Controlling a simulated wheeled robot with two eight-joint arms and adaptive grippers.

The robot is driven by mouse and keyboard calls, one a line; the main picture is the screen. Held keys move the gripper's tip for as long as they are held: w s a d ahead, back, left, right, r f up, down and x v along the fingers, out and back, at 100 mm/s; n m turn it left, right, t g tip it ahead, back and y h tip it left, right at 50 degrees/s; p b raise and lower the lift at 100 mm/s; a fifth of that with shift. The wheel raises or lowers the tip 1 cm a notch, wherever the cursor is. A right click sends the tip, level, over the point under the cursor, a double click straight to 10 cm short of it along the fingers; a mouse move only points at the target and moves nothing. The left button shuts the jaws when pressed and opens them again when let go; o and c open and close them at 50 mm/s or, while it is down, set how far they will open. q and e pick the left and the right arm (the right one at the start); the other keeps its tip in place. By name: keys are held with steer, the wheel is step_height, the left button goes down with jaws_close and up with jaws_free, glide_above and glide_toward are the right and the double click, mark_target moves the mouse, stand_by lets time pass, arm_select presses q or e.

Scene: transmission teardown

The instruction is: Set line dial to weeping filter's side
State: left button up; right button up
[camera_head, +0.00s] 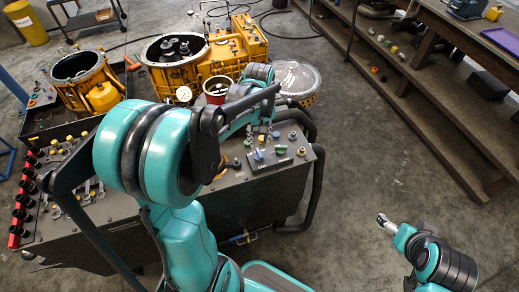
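A dark plate (272,160) with small coloured knobs lies at the right end of the grey workbench top. A blue knob (258,155) and a green knob (281,150) stand on it. I cannot tell which is the line dial or where it points. A round white gauge (184,93) stands by the large yellow housing. No weeping filter can be made out. My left arm reaches over the bench, its wrist above and behind the plate; its fingers are too small and overlapped to read. My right gripper (383,220) hangs over bare floor at the right, far from the bench.
A red-rimmed canister (217,87) stands behind the bench near the yellow transmission housing (174,62). Sockets and wrenches lie along the bench's left side. Shelving (420,90) runs along the right. The floor between bench and shelving is clear.

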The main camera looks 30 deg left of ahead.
mark_target(259, 153)
arm_select(q)
step_height(259, 153, down, 7)
steer(key=shift+b, duration=1.1)
jaws_close()
